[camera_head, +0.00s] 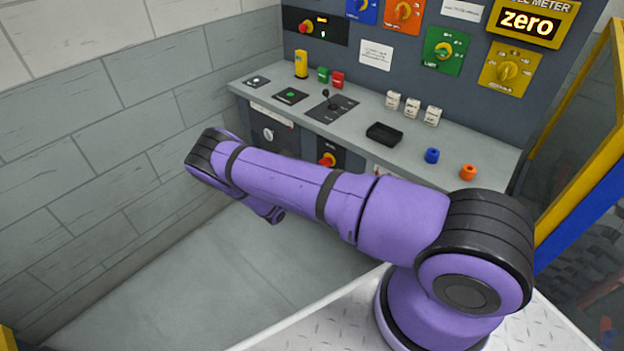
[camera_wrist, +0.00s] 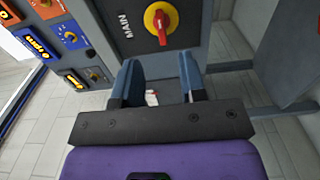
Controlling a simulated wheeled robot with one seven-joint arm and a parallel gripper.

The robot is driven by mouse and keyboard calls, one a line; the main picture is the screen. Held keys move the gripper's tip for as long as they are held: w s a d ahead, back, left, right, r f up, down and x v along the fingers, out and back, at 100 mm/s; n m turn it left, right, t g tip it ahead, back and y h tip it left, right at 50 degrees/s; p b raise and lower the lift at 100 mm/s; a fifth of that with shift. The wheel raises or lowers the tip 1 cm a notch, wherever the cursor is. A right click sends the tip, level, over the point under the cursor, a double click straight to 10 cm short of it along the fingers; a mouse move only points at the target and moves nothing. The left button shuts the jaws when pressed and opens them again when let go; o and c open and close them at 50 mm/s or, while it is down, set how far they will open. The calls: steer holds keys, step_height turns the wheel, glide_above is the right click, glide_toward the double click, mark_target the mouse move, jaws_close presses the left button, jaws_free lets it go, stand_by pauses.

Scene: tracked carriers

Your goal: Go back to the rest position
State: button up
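My arm is purple with black bands and stretches across the head view from the lower right to the left, in front of the console (camera_head: 400,160). My gripper (camera_wrist: 160,75) shows in the wrist view with its two dark blue fingers apart and nothing held between them. It faces a dark panel with a red and yellow rotary switch (camera_wrist: 160,20) marked MAIN, which lies beyond the fingertips and apart from them. In the head view the gripper's fingers cannot be made out.
A grey block wall (camera_head: 100,130) stands left. A yellow frame (camera_head: 580,130) stands right. Open floor (camera_head: 200,280) lies below the arm.

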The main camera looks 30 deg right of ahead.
stand_by(0.5)
steer(key=s+r+m+g+y, duration=0.2)
steer(key=s+r+g+y, duration=0.1)
steer(key=r, duration=1)
steer(key=s+a+r+m+g+y, duration=0.1)
steer(key=s+r+m+g+y, duration=0.15)
steer(key=r, duration=1.15)
steer(key=s+r+m+g+y, duration=0.2)
steer(key=s+r+g+y, duration=0.1)
steer(key=r, duration=1)
steer(key=s+a+r+t+y, duration=0.2)
steer(key=s+r, duration=0.5)
steer(key=s, duration=0.3)
steer(key=s+a+r+n+t+y, duration=0.1)
steer(key=s+a+r+t+y, duration=0.2)
steer(key=s+r, duration=0.3)
steer(key=s+a+r+n+t+y, duration=0.1)
steer(key=s+r, duration=0.6)
steer(key=s, duration=0.8)
steer(key=shift+a+r+t+y, duration=0.35)
steer(key=shift+a+t+y, duration=0.4)
steer(key=shift+y, duration=0.5)
steer(key=shift+d+n, duration=0.1)
steer(key=shift+n, duration=0.15)
